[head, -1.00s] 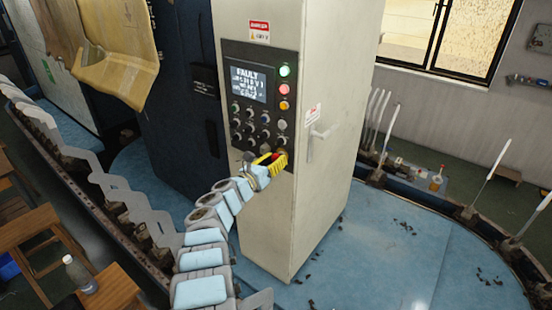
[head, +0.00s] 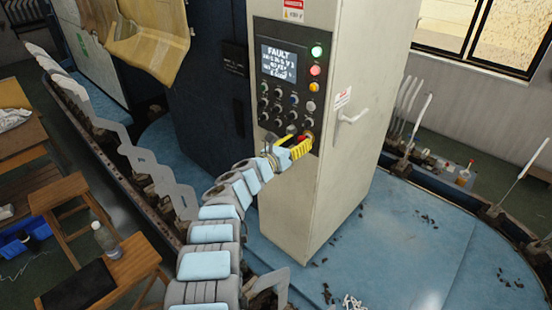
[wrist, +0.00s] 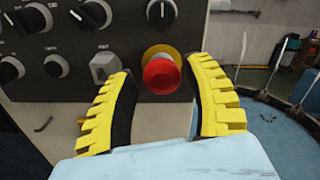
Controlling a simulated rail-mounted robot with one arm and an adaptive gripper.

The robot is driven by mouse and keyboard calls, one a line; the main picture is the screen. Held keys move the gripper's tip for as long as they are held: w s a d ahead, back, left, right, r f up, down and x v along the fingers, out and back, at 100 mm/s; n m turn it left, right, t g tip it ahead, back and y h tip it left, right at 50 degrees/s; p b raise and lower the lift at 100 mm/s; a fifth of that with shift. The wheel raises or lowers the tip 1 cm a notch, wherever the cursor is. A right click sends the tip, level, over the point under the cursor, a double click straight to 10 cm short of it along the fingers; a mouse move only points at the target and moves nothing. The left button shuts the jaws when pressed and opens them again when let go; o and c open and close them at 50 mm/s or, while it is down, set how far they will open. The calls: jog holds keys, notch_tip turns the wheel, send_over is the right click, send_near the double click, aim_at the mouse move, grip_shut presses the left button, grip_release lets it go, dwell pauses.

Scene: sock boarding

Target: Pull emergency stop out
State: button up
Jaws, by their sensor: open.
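The emergency stop is a red mushroom button (wrist: 161,75) on a yellow collar, low on the control panel (wrist: 75,108). In the wrist view it sits between and just beyond the two yellow-padded fingers of my gripper (wrist: 160,95). The fingers are spread, with a gap on the left side of the button; the right finger is closer to it. In the head view my gripper (head: 300,146) is at the lower right of the panel, and a bit of the red button (head: 303,137) shows by the fingers. The panel screen (head: 279,63) reads FAULT.
Black knobs (wrist: 161,12) and a grey square-based switch (wrist: 105,66) sit close around the button. The cabinet (head: 325,200) has a door handle (head: 351,116) on its right face. Stools (head: 110,275) stand at the lower left.

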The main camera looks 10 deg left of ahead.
jog(key=shift+v, duration=0.75)
jog(key=v, duration=0.9)
jog(key=shift+s, duration=0.15)
jog(key=shift+f, duration=0.1)
dwell(0.5)
